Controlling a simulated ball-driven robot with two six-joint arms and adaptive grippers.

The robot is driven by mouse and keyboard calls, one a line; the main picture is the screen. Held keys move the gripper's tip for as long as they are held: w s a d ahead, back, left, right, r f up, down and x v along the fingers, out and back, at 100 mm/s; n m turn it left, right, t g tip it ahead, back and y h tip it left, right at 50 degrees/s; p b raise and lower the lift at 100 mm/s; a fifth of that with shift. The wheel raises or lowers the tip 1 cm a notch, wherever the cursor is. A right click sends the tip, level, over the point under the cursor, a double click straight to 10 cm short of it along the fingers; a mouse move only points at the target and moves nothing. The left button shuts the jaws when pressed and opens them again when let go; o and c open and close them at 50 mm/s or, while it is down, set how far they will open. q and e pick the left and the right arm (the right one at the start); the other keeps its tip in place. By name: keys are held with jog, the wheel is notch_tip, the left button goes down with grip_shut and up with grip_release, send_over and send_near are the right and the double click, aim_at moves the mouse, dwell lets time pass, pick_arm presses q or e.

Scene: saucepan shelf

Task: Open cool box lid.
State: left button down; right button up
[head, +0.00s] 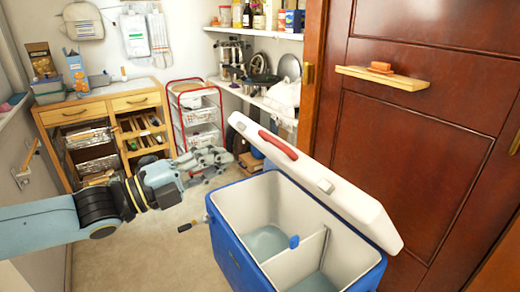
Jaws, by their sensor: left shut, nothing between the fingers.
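The blue cool box (236,252) stands on the floor at the lower centre right. Its white lid (345,200) is raised and tilted back on the side towards the brown door. A red handle (278,145) is on the lid's left part. The white interior shows, with an upright divider and a small blue piece inside. My left gripper (218,160) comes in from the left and is shut and empty. In the picture it is just left of the lid's far end and above the box's far left corner, apart from the lid. My right gripper is out of view.
A brown panelled door (420,130) with a small wooden ledge (382,77) stands right, close behind the lid. A wooden cabinet (100,110) and a red-framed rack (198,110) stand at the back, with shelves of pots beyond. Carpet (140,262) left of the box is mostly clear.

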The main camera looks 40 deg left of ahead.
aim_at(271, 139)
pick_arm(q)
jog(key=b+x, duration=0.2)
jog(key=x, duration=0.5)
jog(key=shift+w+b, duration=0.15)
jog(key=shift+b, duration=0.2)
jog(key=shift+p+x, duration=0.45)
jog(key=shift+x, duration=0.45)
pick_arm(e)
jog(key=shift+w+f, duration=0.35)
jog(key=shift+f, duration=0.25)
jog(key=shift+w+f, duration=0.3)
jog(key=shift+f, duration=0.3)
pick_arm(q)
jog(key=shift+r, duration=0.1)
